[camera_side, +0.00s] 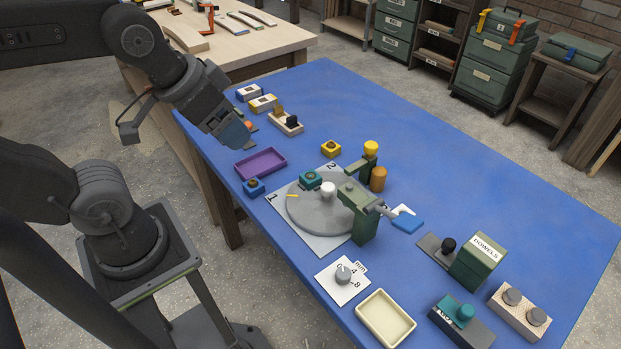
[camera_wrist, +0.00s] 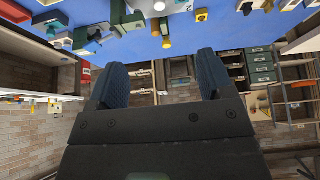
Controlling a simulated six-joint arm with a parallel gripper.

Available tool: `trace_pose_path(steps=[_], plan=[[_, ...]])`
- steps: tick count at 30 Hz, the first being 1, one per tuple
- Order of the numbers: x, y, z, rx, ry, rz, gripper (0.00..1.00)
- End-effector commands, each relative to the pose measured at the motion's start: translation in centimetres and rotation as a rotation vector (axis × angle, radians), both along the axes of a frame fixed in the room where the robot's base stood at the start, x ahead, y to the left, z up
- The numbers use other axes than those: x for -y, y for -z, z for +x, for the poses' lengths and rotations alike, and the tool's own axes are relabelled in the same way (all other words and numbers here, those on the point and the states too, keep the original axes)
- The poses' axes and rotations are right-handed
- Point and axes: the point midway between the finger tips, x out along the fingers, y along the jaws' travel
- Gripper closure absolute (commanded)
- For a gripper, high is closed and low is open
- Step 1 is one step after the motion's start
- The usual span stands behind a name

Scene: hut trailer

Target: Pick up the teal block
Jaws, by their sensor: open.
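The teal block (camera_side: 310,180) has a dark round top and sits on the grey round disc (camera_side: 308,215), near its back edge, left of the green stand. My gripper (camera_side: 238,136) is over the left edge of the blue table, up and to the left of the block and apart from it. In the wrist view my gripper (camera_wrist: 160,72) shows two blue pads spread apart with nothing between them. I cannot pick out the teal block for sure in the wrist view.
A purple tray (camera_side: 261,163) and a blue block (camera_side: 254,187) lie left of the disc. A yellow block (camera_side: 331,149) is behind it. A green stand (camera_side: 364,212) with a lever rises at the disc's right.

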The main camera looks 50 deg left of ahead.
Motion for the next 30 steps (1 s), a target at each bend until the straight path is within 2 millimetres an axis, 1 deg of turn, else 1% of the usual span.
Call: trace_pose_path(steps=[2,5,8,11,12,14,15,17,21,24,27,30], plan=[[0.0,0.0,0.1,-0.003,-0.008,-0.003,0.26],[-0.2,0.0,1.0,-0.026,-0.062,-0.029,0.26],[-0.5,0.1,3.0,-0.073,-0.186,-0.081,0.26],[-1.0,0.7,5.9,-0.135,-0.365,-0.150,0.26],[-1.2,1.1,7.1,-0.160,-0.442,-0.176,0.26],[-1.6,1.8,8.9,-0.195,-0.562,-0.213,0.26],[-1.9,2.4,10.1,-0.217,-0.639,-0.236,0.26],[-2.4,3.5,11.9,-0.251,-0.761,-0.267,0.26],[-3.5,6.7,15.8,-0.318,-1.042,-0.323,0.26],[-4.3,9.3,17.9,-0.354,-1.220,-0.348,0.26],[-4.9,11.4,19.4,-0.376,-1.357,-0.362,0.26],[-5.3,12.8,20.2,-0.388,-1.445,-0.370,0.26]])
